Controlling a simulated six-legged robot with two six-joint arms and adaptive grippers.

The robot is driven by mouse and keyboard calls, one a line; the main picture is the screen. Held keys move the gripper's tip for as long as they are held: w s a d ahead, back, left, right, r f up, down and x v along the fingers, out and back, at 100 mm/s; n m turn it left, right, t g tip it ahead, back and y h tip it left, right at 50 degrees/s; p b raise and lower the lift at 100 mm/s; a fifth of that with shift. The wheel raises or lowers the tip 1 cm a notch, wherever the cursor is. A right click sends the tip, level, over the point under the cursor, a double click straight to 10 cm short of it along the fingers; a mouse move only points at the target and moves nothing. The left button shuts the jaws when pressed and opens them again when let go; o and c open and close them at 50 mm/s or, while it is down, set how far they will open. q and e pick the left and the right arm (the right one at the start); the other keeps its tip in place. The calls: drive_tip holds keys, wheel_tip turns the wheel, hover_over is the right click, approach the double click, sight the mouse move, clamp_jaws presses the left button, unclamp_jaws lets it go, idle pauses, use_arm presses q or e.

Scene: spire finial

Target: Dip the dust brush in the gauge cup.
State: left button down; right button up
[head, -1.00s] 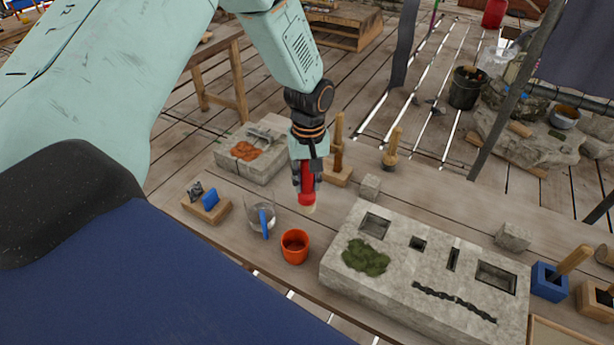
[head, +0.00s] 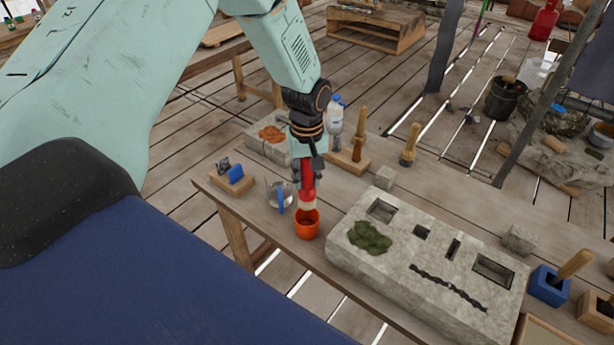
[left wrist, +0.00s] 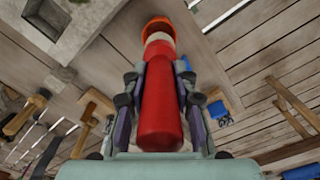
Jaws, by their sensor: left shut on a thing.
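My left gripper (head: 307,178) is shut on the red dust brush (head: 307,194), which points down with its pale bristles lowest. The left wrist view shows the red handle (left wrist: 162,105) between the fingers (left wrist: 162,88) and the pale bristles beyond. An orange cup (head: 307,229) stands on the bench right under the brush; its rim also shows in the left wrist view (left wrist: 157,23). The bristles overlap the cup's mouth; I cannot tell whether their tips are inside it. A clear cup with a blue strip (head: 279,196) stands just left. My right gripper is not in view.
A stone block (head: 420,265) with recesses and moss lies right of the orange cup. A blue-bristled brush on a wooden block (head: 233,178) is at the left. Wooden-handled tools (head: 358,138) and a bottle (head: 335,115) stand behind. The bench's front edge is close.

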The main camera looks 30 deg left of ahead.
sight(307, 205)
use_arm(q)
drive_tip(key=shift+a+f+b, duration=0.25)
drive_tip(key=shift+f+b, duration=0.15)
drive_tip(key=shift+f, duration=0.2)
drive_tip(key=f+b, duration=0.2)
drive_tip(key=f, duration=0.1)
drive_tip(key=f+b, duration=0.1)
drive_tip(key=b, duration=0.1)
drive_tip(key=shift+w+d+f, duration=0.15)
drive_tip(key=shift+w+d, duration=0.05)
drive_tip(key=shift+w, duration=0.1)
drive_tip(key=shift+f+b, duration=0.3)
drive_tip(key=shift+f, duration=0.05)
drive_tip(key=f+b, duration=0.1)
drive_tip(key=f, duration=0.2)
drive_tip(key=shift+a+f+b, duration=0.2)
drive_tip(key=shift+b, duration=0.2)
drive_tip(key=shift+d+f+b, duration=0.15)
drive_tip(key=shift+f+b, duration=0.2)
drive_tip(key=shift+f, duration=0.35)
drive_tip(key=shift+s, duration=0.1)
